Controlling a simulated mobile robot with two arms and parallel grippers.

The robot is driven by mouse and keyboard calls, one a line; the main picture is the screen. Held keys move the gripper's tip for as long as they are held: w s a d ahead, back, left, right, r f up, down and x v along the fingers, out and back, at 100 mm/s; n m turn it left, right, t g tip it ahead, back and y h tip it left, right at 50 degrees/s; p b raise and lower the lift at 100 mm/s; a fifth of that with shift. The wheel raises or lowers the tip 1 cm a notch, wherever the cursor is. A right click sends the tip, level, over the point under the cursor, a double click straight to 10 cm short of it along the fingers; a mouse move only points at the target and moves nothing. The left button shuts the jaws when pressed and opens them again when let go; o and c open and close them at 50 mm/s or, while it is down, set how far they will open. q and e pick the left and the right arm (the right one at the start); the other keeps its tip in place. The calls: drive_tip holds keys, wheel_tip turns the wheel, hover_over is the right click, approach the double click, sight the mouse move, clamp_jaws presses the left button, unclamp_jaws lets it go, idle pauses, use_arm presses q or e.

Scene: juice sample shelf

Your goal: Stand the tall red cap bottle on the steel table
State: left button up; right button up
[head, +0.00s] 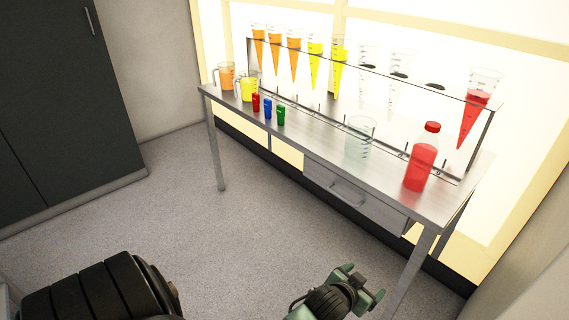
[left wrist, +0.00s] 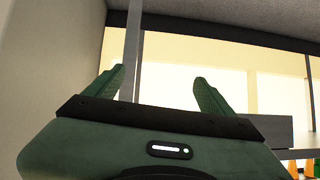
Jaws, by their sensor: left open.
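The tall red cap bottle (head: 420,165), filled with red, stands upright on the right end of the steel table (head: 300,140) in the head view. Its base appears to rest on the table top. My left gripper (head: 362,283) is open and empty, low in front of the table and well apart from the bottle. In the left wrist view the two green fingers of this gripper (left wrist: 156,82) are spread, with a grey table leg (left wrist: 131,45) showing behind them. The bottle is not identifiable in that view. My right gripper is not in view.
A clear beaker (head: 359,138) stands left of the bottle. Behind is a rack (head: 480,145) holding several cone-shaped vessels. A drawer (head: 345,190) hangs under the table. Floor in front is clear.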

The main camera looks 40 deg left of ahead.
use_arm(q)
drive_tip(key=s+f+m+g, duration=0.1)
drive_tip(key=s+f+g, duration=0.7)
drive_tip(key=s+f, duration=1.7)
drive_tip(key=s, duration=0.4)
drive_tip(key=shift+s+a+f+g+h, duration=0.15)
drive_tip(key=shift+a+g+h, duration=0.15)
drive_tip(key=shift+a+g, duration=0.1)
